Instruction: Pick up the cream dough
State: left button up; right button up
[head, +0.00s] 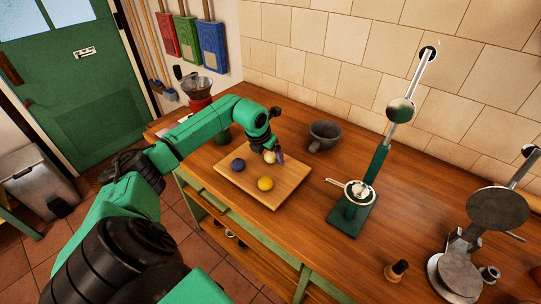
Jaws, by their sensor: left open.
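The cream dough (269,157) is a small pale ball near the far edge of a wooden board (288,190) on the counter. My left gripper (271,151) is open and points down right at the cream dough, with a finger showing on its right side. The gripper hides part of the ball, and I cannot tell whether the fingers touch it. My right gripper is not in view.
A dark blue ball (238,165) and a yellow ball (265,184) lie on the board, and a dark green ball (222,138) lies beyond it. A grey mortar (324,135) stands behind right. A green press (352,211) stands to the right.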

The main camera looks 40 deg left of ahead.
pick_arm(q)
jog(key=shift+r, duration=0.1)
jog(key=c, duration=1.4)
